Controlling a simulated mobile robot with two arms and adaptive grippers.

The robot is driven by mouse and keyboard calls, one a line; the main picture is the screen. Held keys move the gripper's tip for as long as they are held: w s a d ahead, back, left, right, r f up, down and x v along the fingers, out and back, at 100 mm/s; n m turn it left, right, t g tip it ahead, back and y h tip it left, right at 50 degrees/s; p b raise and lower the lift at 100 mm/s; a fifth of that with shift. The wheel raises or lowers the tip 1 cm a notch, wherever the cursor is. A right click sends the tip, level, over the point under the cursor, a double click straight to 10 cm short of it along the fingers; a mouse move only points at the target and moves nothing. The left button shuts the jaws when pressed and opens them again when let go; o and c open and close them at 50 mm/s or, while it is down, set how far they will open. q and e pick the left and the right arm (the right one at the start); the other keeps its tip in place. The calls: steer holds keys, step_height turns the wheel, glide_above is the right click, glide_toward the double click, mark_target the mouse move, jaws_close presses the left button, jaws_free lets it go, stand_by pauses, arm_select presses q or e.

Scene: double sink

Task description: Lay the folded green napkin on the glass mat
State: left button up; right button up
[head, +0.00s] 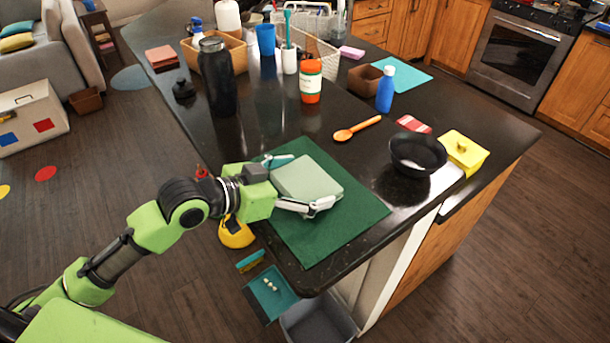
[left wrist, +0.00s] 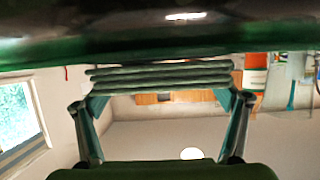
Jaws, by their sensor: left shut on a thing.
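The folded green napkin (head: 307,178) is a pale green, layered square. My left gripper (head: 298,184) is shut on it, with a finger on either side. In the left wrist view the napkin's stacked layers (left wrist: 160,76) show edge-on between the fingers. The napkin is over a dark green mat (head: 345,227), which I take for the glass mat, near the counter's front corner. It is level and very close to the mat; I cannot tell whether it touches. Part of the mat is hidden by the napkin and gripper. My right gripper is not in view.
A black bowl (head: 418,154) and a yellow container (head: 463,152) stand right of the mat. An orange spoon (head: 357,129) lies behind it. A dark bottle (head: 217,78) and an orange-and-white jar (head: 311,82) stand farther back. The counter's front edge is close to the mat.

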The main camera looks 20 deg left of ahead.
arm_select(q)
steer(key=shift+f, duration=0.1)
steer(key=o, duration=0.9)
steer(key=shift+s+a, duration=0.25)
steer(key=shift+a, duration=0.05)
steer(key=b+v, duration=0.2)
steer(key=v, duration=0.5)
steer(key=shift+s+a, duration=0.1)
steer(key=shift+s, duration=0.1)
steer(key=shift+s+a+r+b, duration=0.15)
steer(key=shift+s+r+b, duration=0.1)
steer(key=shift+r+b, duration=0.05)
steer(key=shift+v, duration=1.2)
steer(key=shift+s+a+r, duration=0.15)
steer(key=shift+s+r, duration=0.05)
steer(key=shift+r, duration=0.1)
